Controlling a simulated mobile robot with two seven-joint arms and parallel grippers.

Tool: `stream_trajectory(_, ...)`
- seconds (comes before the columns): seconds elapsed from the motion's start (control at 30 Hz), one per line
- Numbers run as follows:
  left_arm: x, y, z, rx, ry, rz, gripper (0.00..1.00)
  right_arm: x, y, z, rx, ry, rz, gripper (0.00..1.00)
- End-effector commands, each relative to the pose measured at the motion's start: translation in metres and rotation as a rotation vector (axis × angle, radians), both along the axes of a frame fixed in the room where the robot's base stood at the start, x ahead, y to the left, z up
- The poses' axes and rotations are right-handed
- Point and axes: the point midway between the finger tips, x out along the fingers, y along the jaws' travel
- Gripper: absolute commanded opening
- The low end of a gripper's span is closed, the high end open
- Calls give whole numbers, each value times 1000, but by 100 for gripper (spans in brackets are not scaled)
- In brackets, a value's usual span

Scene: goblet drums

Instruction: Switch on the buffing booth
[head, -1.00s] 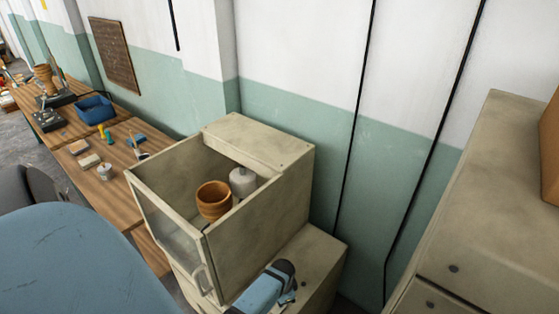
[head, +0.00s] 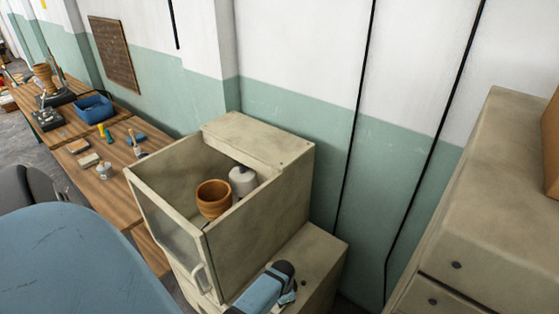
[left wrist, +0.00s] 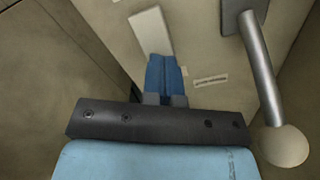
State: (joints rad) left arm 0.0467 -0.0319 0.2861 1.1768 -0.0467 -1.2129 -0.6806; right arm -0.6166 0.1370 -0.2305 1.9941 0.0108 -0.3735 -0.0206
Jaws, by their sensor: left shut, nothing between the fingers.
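The buffing booth (head: 262,235) is a beige box with an open top, a clear front and a door handle (head: 199,279). A wooden drum shell (head: 213,199) and a pale grey cylinder (head: 242,181) are inside. In the left wrist view my left gripper (left wrist: 166,62) is shut and empty, its blue fingertips close to a beige panel (left wrist: 196,42). A white rectangular plate (left wrist: 150,31) is just beyond the tips; I cannot tell whether they touch. A grey lever (left wrist: 259,65) with a pale ball knob (left wrist: 284,146) is to the right. In the head view the fingers are hidden.
A small label (left wrist: 211,81) is right of the fingertips. Wooden workbenches (head: 118,190) with tools and a blue bin (head: 94,108) run along the wall at left. A beige drawer cabinet (head: 480,210) stands at right. A low beige ledge (head: 312,258) adjoins the booth.

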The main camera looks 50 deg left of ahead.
Motion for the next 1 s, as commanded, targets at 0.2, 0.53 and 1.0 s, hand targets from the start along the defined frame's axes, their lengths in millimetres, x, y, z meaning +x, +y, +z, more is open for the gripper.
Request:
stream_trajectory(0.2,0,0,-4,0,0,0,0,0,0,-3,0,1,0,0)
stream_trajectory(0.53,0,0,-9,0,0,0,0,-1,0,-8,-1,5,0,0)
stream_trajectory(1.0,0,0,-15,0,1,0,0,0,0,-11,-1,3,0,0)
